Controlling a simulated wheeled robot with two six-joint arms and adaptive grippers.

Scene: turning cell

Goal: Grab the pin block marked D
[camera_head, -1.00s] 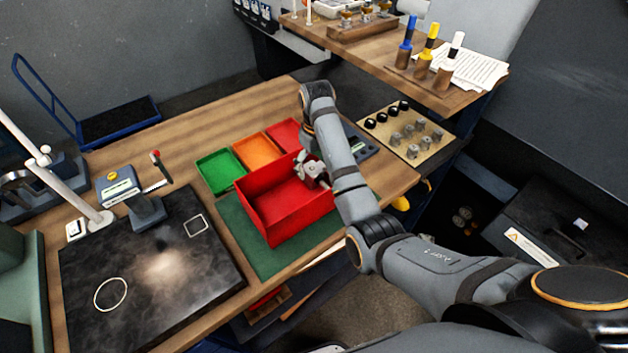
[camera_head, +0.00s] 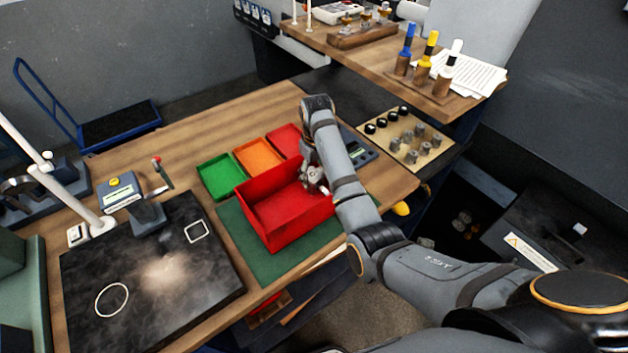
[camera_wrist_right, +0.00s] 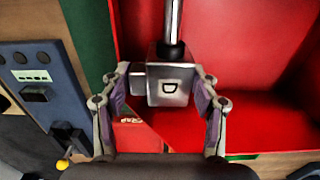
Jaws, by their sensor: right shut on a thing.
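The pin block marked D (camera_wrist_right: 172,88) is a shiny metal block with a dark letter D on its face. It shows in the right wrist view with a pin rising from its top. My right gripper (camera_wrist_right: 165,78) is shut on it, with a finger on each side. In the head view my right gripper (camera_head: 315,180) is at the right end of the large red bin (camera_head: 283,232); the block itself is too small and covered to make out there. My left gripper is not in view.
The red bin stands on a green mat (camera_head: 262,264). Green (camera_head: 218,177), orange (camera_head: 258,156) and red trays lie behind it. A board with knobs and metal pieces (camera_head: 405,138) is to the right. A black plate (camera_head: 150,285) lies at left.

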